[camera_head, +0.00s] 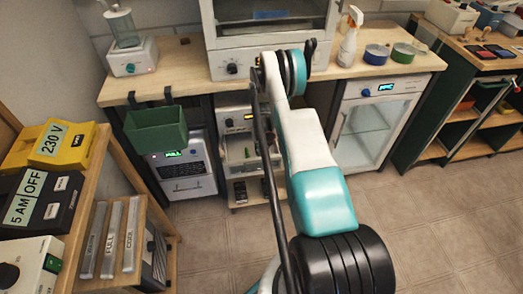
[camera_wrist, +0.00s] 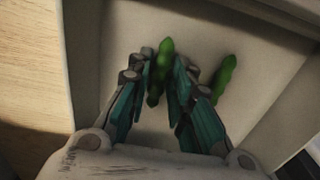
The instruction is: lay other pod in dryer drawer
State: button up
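In the wrist view, my gripper (camera_wrist: 163,70) points into a shallow cream tray-like space (camera_wrist: 120,30) with raised edges. A green pod (camera_wrist: 160,72) stands between its two fingertips, very close to both; I cannot tell whether they press on it. The other green pod (camera_wrist: 224,75) lies on the cream floor just right of the right finger, apart from it. In the head view, an appliance (camera_head: 240,122) under the bench has what looks like an open drawer (camera_head: 238,150). My arm hides part of it, and I cannot make out my gripper or the pods there.
A pale wooden surface (camera_wrist: 30,65) borders the cream space on the left. On the bench stand a white cabinet (camera_head: 225,25), a spray bottle (camera_head: 348,45) and tape rolls (camera_head: 376,54). A green bin (camera_head: 156,130) hangs at the bench front. A glass-door unit (camera_head: 372,120) stands right.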

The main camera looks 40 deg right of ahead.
aim_at(262, 152)
jog(key=shift+o, duration=0.5)
jog(key=shift+r, duration=0.2)
notch_tip(262, 152, up, 12)
jog(key=p, duration=0.4)
dwell(0.8)
